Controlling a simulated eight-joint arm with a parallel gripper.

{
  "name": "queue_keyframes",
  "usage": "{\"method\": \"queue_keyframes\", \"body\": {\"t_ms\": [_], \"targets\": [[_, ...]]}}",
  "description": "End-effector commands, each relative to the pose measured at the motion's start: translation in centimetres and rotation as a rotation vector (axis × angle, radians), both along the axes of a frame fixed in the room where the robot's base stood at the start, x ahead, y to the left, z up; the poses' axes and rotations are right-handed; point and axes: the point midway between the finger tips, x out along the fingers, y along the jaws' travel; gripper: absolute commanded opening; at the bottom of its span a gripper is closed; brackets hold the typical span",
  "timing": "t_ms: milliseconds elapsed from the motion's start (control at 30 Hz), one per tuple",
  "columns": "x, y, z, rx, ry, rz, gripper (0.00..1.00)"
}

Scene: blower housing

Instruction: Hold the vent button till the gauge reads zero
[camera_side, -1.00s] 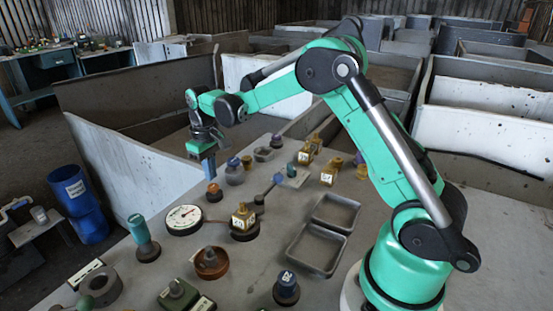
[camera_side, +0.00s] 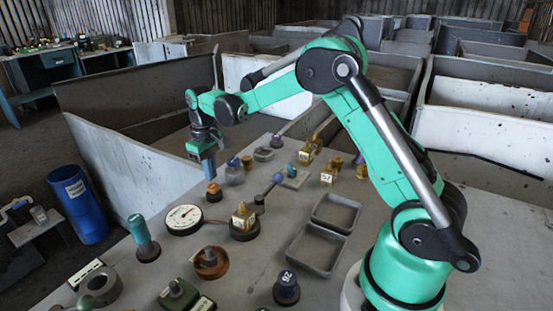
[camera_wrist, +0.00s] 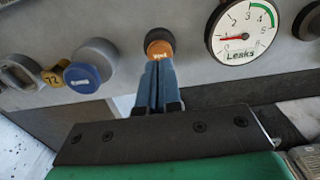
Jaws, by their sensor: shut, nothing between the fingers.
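The vent button (camera_wrist: 158,48) is a small round orange button on a dark base, straight ahead of my fingertips in the wrist view. It also shows in the side view (camera_side: 213,192). My gripper (camera_wrist: 157,66) has its two blue fingers shut together and empty, with the tips at the orange button. I cannot tell whether they touch it. The gauge (camera_wrist: 243,30) is a white round dial marked "Leaks" to the right of the button. Its red needle points left, near the low end of the scale. The gauge also shows in the side view (camera_side: 184,219).
A blue-capped knob (camera_wrist: 82,77) stands left of the button in the wrist view. Two empty trays (camera_side: 290,248) lie to the right.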

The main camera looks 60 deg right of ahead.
Motion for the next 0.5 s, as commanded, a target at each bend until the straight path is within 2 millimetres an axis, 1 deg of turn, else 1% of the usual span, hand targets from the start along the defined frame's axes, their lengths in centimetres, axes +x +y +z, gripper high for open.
{"method": "queue_keyframes", "body": {"t_ms": [367,500], "targets": [[0.00,0.00,-0.05,0.000,0.000,0.000,0.00],[0.01,0.00,-0.47,0.000,0.000,0.000,0.00]]}}
